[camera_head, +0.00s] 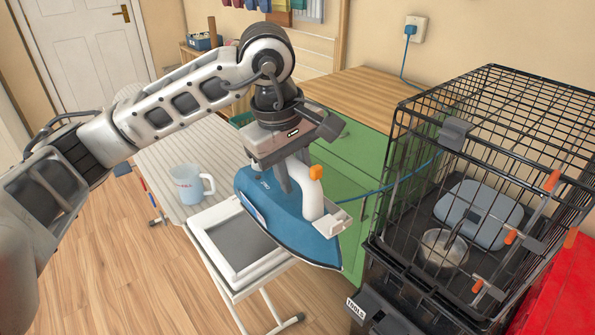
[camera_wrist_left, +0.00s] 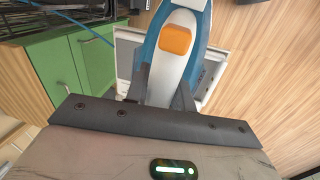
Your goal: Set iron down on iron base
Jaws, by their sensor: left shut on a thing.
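A blue iron (camera_head: 278,220) with a white handle and an orange button is held by my left gripper (camera_head: 290,180), which is shut on the handle. The iron also shows in the left wrist view (camera_wrist_left: 150,60), in front of the gripper (camera_wrist_left: 165,95). The iron base (camera_head: 205,232), a white frame with a grey middle, is at the end of the ironing board. The iron hangs over the right part of the base and hides some of it. I cannot tell whether they touch. My right gripper is not in view.
A measuring cup (camera_head: 186,186) stands on the striped ironing board (camera_head: 150,160), left of the base. A black wire cage (camera_head: 480,170) stands close on the right. A blue cord (camera_head: 385,185) runs from the iron to a wall outlet (camera_head: 414,29). Green cabinets (camera_head: 345,160) stand behind.

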